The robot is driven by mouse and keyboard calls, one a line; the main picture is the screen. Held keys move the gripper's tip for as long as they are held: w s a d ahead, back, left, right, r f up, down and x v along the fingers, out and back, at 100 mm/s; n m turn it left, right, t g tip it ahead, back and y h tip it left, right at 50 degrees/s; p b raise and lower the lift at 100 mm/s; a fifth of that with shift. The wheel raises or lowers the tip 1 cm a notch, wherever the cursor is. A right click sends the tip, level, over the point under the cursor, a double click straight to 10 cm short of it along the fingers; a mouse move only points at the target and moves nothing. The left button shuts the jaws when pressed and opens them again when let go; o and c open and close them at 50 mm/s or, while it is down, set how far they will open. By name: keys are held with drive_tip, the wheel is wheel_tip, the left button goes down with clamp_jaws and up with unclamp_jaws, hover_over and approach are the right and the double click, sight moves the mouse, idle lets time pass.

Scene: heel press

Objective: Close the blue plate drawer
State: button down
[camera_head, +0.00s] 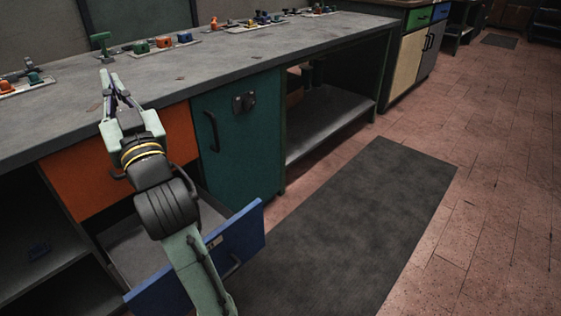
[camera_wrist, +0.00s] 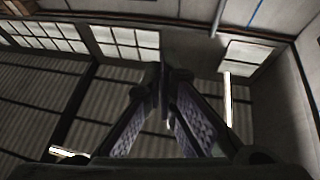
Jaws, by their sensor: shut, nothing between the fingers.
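The blue plate drawer (camera_head: 246,239) is pulled out at the bottom of the workbench, below the orange front. Its grey inside shows behind the blue front, and a dark handle sits on that front. My arm crosses over the drawer and hides part of its middle. My gripper (camera_head: 106,76) points up in front of the bench top, above and apart from the drawer. Its fingers are shut and hold nothing. In the wrist view, the fingers (camera_wrist: 165,70) meet at the tips against the ceiling and windows; the drawer is not visible there.
An orange drawer front (camera_head: 180,128) and a teal cabinet door (camera_head: 240,140) sit above and beside the drawer. The grey bench top (camera_head: 225,65) carries trays of small parts. A dark mat (camera_head: 370,200) covers clear floor at right.

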drive_tip(key=w+d+f+m+g+h+p, duration=0.2)
drive_tip(key=w+d+f+m+h+p, duration=0.25)
drive_tip(key=w+d+f, duration=0.45)
drive_tip(key=w+d+f+m+g+h+p, duration=0.1)
drive_tip(key=w+d+f+m+h+p, duration=0.5)
drive_tip(key=d, duration=0.5)
drive_tip(key=m+g+y+p, duration=0.3)
drive_tip(key=m+y, duration=0.7)
drive_tip(key=m, duration=1.3)
approach(250, 210)
drive_tip(key=shift+g+h, duration=0.25)
drive_tip(key=shift+g, duration=0.05)
drive_tip(key=x, duration=0.4)
drive_tip(key=p+x, duration=0.1)
drive_tip(key=x, duration=0.2)
drive_tip(key=shift+r, duration=0.3)
